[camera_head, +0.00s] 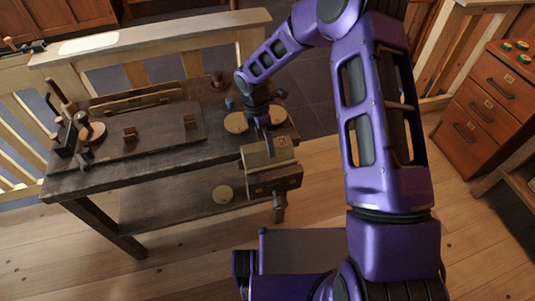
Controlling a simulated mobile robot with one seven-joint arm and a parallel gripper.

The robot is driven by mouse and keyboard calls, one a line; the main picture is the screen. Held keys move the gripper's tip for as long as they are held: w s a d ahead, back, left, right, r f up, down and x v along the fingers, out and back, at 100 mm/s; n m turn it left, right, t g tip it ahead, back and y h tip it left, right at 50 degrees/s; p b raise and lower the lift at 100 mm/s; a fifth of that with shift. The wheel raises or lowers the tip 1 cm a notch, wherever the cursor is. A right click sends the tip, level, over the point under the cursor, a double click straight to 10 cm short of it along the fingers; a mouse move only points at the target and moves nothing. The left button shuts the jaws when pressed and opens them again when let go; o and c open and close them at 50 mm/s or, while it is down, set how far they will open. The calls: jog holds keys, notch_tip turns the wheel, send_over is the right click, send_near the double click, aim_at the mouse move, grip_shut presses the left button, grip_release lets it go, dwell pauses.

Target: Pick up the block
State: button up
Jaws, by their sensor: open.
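My gripper (267,143) hangs from my purple arm over the right end of the dark workbench (160,173). It is small in the picture, and I see its open fingers just above or against a tan, box-like wooden piece (253,158) at the bench's front right corner. I cannot tell whether they touch it, or whether that piece is the block or part of the bench vise. My arm's end hides part of the bench corner.
Tools (65,125) stand at the bench's left end. A drawer cabinet (485,105) stands at the right.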

jog(key=shift+d+f, duration=0.15)
jog(key=shift+f, duration=0.6)
jog(key=shift+c, duration=0.2)
jog(key=shift+r, duration=0.1)
grip_shut()
